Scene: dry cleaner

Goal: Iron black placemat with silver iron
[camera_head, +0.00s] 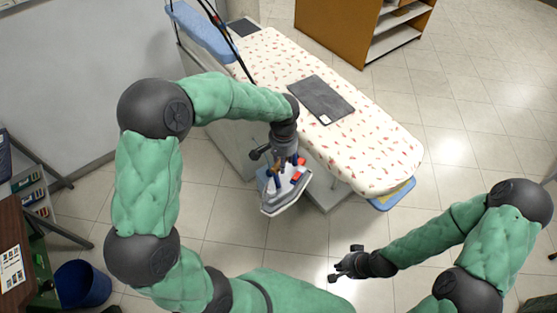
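The black placemat (318,97) lies flat on the ironing board (385,150), which has a white cover with a small red pattern. A small white tag shows at the placemat's near edge. My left gripper (279,165) is shut on the silver iron (287,200), which has red and blue parts. It holds the iron in the air in front of the board's near side, apart from the placemat. The gripper partly hides the iron's handle. My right gripper (344,264) is open and empty, over the floor in front of the board's right end.
A dark pad (243,27) lies at the board's far left end, near a blue padded arm (202,33) and a black cord. A wooden shelf (365,28) stands behind the board. A blue bin (82,284) stands at lower left. The right floor is clear.

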